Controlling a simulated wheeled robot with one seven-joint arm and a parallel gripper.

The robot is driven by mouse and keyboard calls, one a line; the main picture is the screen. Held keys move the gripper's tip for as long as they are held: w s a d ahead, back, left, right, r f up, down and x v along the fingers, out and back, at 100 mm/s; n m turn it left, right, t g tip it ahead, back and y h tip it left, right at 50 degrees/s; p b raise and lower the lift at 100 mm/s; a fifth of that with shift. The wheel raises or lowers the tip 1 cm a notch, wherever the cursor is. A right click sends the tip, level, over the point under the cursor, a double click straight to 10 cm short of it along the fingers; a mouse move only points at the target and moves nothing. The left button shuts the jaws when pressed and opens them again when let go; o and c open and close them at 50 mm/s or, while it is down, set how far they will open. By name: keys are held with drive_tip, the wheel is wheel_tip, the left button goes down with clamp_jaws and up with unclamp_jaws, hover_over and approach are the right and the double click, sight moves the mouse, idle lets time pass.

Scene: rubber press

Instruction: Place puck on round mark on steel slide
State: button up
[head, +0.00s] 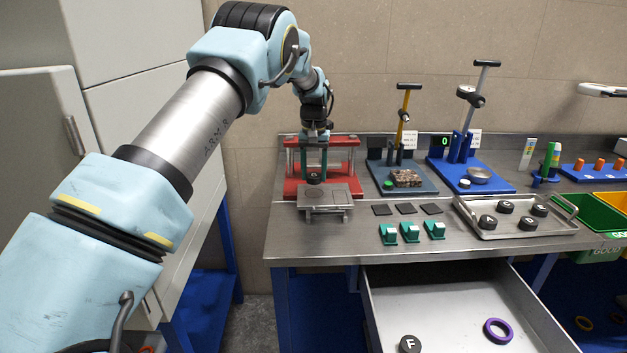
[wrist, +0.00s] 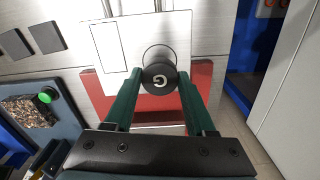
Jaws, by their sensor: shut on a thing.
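A black puck (wrist: 159,77) with a white letter G is held between the two green fingers of my gripper (wrist: 161,80). In the head view the puck (head: 315,178) shows low between the fingers of my gripper (head: 314,168), at the front of the red press. The steel slide (head: 325,201) lies just in front of and below it. In the wrist view the slide (wrist: 113,25) carries a rectangular outline and a thin round mark (wrist: 150,47). The puck covers part of the round mark in that view. I cannot tell whether the puck touches the slide.
The red press frame (head: 350,167) stands around my gripper. Black squares (head: 406,208) and green blocks (head: 410,232) lie to the right. A metal tray (head: 563,230) holds several pucks. An open drawer (head: 450,320) below holds a puck marked F (head: 410,344) and a purple ring (head: 498,331).

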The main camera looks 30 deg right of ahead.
sight(314, 175)
drive_tip(key=shift+f+p, duration=0.65)
drive_tip(key=shift+f, duration=1.15)
drive_tip(key=shift+f, duration=0.1)
drive_tip(key=o, duration=1.3)
drive_tip(key=shift+o, duration=0.2)
wheel_tip(314, 175, up, 12)
drive_tip(key=b, duration=0.3)
drive_tip(key=shift+b, duration=0.3)
